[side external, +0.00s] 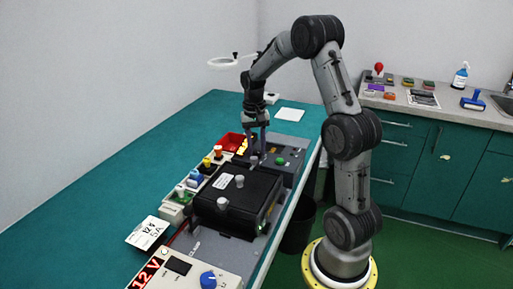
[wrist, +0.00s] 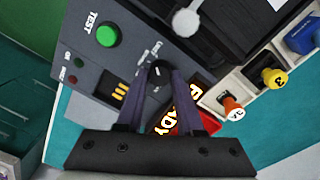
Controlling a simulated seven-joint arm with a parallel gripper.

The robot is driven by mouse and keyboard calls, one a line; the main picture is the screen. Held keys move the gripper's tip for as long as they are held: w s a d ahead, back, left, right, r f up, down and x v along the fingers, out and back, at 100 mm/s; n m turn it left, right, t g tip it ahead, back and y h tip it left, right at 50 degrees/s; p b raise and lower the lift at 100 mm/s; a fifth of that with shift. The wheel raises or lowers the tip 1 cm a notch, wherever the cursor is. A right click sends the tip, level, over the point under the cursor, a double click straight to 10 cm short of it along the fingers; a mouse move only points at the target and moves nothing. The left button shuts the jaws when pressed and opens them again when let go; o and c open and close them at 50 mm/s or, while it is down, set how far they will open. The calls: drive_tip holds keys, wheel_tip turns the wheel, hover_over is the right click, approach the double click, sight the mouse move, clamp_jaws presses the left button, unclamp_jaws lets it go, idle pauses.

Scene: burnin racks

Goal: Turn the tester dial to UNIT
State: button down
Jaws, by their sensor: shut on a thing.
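The tester is a grey panel (wrist: 115,25) with a green TEST button (wrist: 107,36), small lamps and a lit READY display (wrist: 181,106) in the wrist view. Its dark round dial (wrist: 159,69) has a light pointer mark and lies between my fingertips. My gripper (wrist: 160,82) is shut on the dial, with one finger on each side. Small white labels beside the dial are too small to read surely. In the side external view my gripper (side external: 258,153) reaches down to the tester (side external: 289,151); the fingers partly hide the dial there.
A black box (side external: 236,197) with grey knobs stands in front of the tester. Several coloured plugs (wrist: 231,106) sit in a pale strip beside it, near a red bin (side external: 230,142). A blue-knobbed supply (side external: 208,280) is at the front. The bench's left side is clear.

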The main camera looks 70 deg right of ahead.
sight(254, 151)
drive_tip(key=c, duration=0.5)
unclamp_jaws()
drive_tip(key=shift+c, duration=0.2)
wheel_tip(254, 151, up, 14)
drive_tip(key=shift+w+a, duration=0.15)
drive_tip(key=shift+w, duration=0.15)
drive_tip(key=shift+f, duration=0.1)
drive_tip(key=s+a+r+n+t+h, duration=0.15)
drive_tip(key=a+r, duration=0.25)
drive_tip(key=a, duration=0.4)
drive_tip(key=s+a+r+n+t+y, duration=0.1)
drive_tip(key=s+a+r+n+t, duration=0.2)
drive_tip(key=a, duration=0.6)
drive_tip(key=s+a+f+n+t, duration=0.1)
drive_tip(key=s+a+f+n, duration=0.6)
drive_tip(key=s, duration=0.4)
drive_tip(key=shift+s+a+f+t, duration=0.15)
drive_tip(key=shift+a+f+t, duration=0.2)
drive_tip(key=shift+a+f, duration=0.6)
